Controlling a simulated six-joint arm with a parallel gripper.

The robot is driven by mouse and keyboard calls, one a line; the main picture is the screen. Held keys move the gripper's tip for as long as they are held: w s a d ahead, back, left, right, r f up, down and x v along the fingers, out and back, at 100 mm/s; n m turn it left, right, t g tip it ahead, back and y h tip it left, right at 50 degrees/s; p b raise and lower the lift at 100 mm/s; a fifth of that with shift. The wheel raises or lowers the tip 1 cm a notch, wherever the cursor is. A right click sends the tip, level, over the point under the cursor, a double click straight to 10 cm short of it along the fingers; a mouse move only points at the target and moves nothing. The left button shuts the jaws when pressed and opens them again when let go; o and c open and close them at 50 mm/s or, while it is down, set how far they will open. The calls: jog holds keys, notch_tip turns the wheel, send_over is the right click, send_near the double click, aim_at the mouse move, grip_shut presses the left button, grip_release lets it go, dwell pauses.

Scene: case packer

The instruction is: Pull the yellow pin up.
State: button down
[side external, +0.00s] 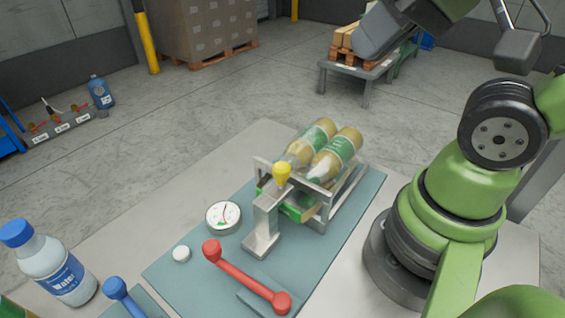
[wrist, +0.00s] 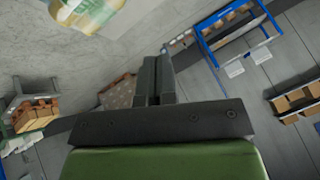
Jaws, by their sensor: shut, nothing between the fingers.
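The yellow pin (side external: 282,173) stands upright on top of a grey metal bracket (side external: 265,222), at the near-left end of a metal rack (side external: 345,198). Its lower part is hidden by the bracket. My gripper (wrist: 157,62) is shut and empty in the wrist view, with its fingers pressed together. In the side view the fingers cannot be made out; my arm rises at the right, and its upper end is cut off by the top edge. The pin does not show in the wrist view, and nothing touches it in the side view.
Two green-labelled bottles (side external: 331,155) lie tilted in the rack, right behind the pin. A red handle (side external: 246,279), a dial gauge (side external: 222,217) and a white button (side external: 181,254) sit nearby on the teal plate (side external: 185,285). A water bottle (side external: 60,268) stands at lower left.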

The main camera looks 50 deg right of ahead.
jog(key=c, duration=1.3)
grip_release()
jog(key=shift+w, duration=0.15)
jog(key=o, duration=0.5)
jog(key=w+f+n+g, duration=0.1)
jog(key=w+a+f+n+g, duration=0.1)
jog(key=w+n+g, duration=0.1)
jog(key=shift+w+a, duration=0.2)
jog(key=shift+c, duration=0.2)
jog(key=n+g+h, duration=0.2)
jog(key=n+g, duration=0.2)
jog(key=n, duration=0.2)
send_over(281, 165)
notch_tip(281, 165, down, 6)
jog(key=shift+s+a+f+h, duration=0.1)
jog(key=shift+a+f+h, duration=0.2)
jog(key=shift+f, duration=0.4)
jog(key=f, duration=0.9)
jog(key=shift+d+f, duration=0.15)
jog(key=shift+d, duration=0.1)
